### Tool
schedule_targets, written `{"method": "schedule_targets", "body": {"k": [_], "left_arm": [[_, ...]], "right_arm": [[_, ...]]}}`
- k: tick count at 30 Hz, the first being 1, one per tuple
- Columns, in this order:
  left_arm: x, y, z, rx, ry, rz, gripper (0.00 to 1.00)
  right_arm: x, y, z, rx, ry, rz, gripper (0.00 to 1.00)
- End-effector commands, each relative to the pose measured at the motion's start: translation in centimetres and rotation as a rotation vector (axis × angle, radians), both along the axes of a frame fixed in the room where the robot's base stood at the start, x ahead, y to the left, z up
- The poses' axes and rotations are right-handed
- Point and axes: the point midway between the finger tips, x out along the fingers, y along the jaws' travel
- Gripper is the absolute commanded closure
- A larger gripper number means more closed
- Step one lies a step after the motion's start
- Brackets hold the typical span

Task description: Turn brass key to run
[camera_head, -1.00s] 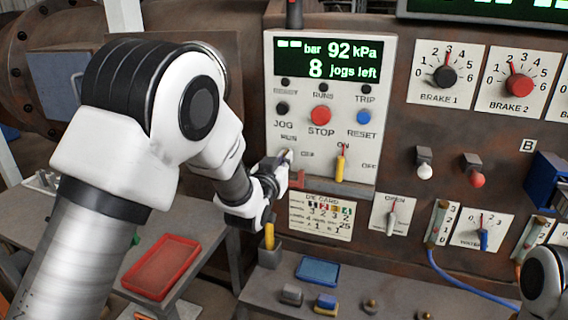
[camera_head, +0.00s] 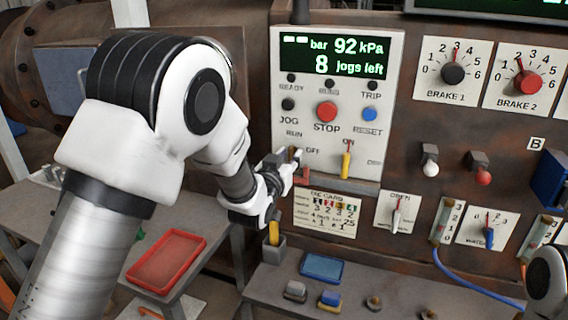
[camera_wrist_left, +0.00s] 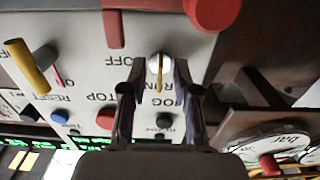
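The brass key (camera_wrist_left: 160,76) stands edge-on in a round silvery lock in the left wrist view, which shows the panel upside down. The key switch is on the light control panel (camera_head: 386,60), beside the labels RUN and OFF. My left gripper (camera_wrist_left: 160,68) has one finger on each side of the key, with a gap visible on both sides. In the head view the left gripper (camera_head: 292,160) is at the panel's lower left and hides most of the key. My right gripper is out of view; only part of the right arm shows at the lower right edge.
A yellow-handled switch (camera_head: 346,165) sits right of the key. Above are the JOG button (camera_head: 289,104), red STOP button (camera_head: 327,110) and blue RESET button (camera_head: 370,114). A red bar (camera_wrist_left: 114,28) is near the fingers. A red tray (camera_head: 166,262) lies lower left.

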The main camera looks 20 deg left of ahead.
Motion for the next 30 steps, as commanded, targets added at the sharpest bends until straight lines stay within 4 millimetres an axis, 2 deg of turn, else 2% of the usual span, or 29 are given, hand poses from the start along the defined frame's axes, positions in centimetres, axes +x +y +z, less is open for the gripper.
{"method": "schedule_targets", "body": {"k": [5, 12, 15, 19, 30], "left_arm": [[-3.3, 0.1, 0.0, 0.001, 0.003, 0.000, 0.70], [-9.3, 0.3, 0.0, 0.001, 0.004, 0.000, 0.70], [-10.9, 0.3, 0.0, 0.002, 0.002, -0.001, 0.70], [-11.6, 0.4, 0.0, 0.001, 0.002, 0.000, 0.70], [-11.6, 0.4, -0.1, 0.000, 0.002, 0.000, 0.70]], "right_arm": [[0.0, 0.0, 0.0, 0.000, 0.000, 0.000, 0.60], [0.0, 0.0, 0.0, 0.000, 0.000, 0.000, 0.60], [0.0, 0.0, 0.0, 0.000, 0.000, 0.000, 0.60], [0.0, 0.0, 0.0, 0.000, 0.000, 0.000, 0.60], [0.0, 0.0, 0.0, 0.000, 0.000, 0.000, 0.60]]}}
